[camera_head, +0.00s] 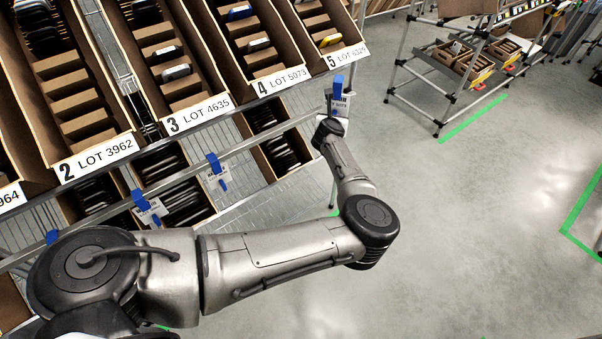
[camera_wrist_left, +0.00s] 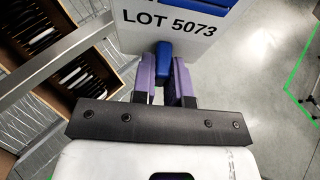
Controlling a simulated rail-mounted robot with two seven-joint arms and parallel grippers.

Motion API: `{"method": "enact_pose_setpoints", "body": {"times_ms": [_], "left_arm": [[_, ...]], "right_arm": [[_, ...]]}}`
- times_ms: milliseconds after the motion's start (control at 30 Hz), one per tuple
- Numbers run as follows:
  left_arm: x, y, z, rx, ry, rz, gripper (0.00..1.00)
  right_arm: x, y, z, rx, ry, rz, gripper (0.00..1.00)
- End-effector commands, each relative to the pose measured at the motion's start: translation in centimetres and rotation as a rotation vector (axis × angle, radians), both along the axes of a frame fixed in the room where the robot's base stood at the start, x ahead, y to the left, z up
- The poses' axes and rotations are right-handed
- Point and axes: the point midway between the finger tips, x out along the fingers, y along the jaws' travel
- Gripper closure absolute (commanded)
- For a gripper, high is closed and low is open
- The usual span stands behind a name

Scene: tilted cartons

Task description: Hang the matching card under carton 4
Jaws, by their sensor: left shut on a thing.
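Carton 4 (camera_head: 282,80) is a tilted brown carton in the upper row, labelled LOT 5073. My left arm reaches across to the right end of the rail (camera_head: 245,145). My left gripper (camera_wrist_left: 165,85) has purple fingers shut on the blue tab of a white card (camera_wrist_left: 165,28) that reads LOT 5073. I cannot tell whether that clip touches the rail. My right gripper is not in view.
Carton 5 (camera_head: 345,56) is close above the held card. Lower cartons (camera_head: 255,150) sit behind the rail. Open floor (camera_head: 460,220) lies to the right.

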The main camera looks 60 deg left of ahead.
Motion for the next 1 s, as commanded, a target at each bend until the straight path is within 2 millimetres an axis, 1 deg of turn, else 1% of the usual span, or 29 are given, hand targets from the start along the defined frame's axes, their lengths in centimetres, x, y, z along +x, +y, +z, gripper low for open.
{"method": "enact_pose_setpoints", "body": {"times_ms": [100,367,467,600,700,867,1000], "left_arm": [[-0.9,0.1,-2.3,-0.008,-0.003,0.105,1.0],[-3.4,-0.1,-6.9,-0.002,0.005,0.305,1.0],[-4.7,-0.5,-9.0,-0.002,0.011,0.393,1.0],[-7.3,-1.2,-12.2,0.004,0.014,0.545,1.0],[-9.0,-1.6,-14.0,0.004,0.012,0.64,1.0],[-11.3,-2.3,-16.0,0.002,0.007,0.757,1.0],[-12.7,-2.5,-16.6,0.0,0.004,0.817,1.0]], "right_arm": [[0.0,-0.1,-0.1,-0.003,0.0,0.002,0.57],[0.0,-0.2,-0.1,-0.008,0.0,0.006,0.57],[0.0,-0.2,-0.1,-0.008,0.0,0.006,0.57],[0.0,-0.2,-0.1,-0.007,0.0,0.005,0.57],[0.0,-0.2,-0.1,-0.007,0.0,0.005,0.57],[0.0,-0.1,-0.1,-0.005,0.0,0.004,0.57],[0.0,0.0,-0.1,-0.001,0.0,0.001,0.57]]}}
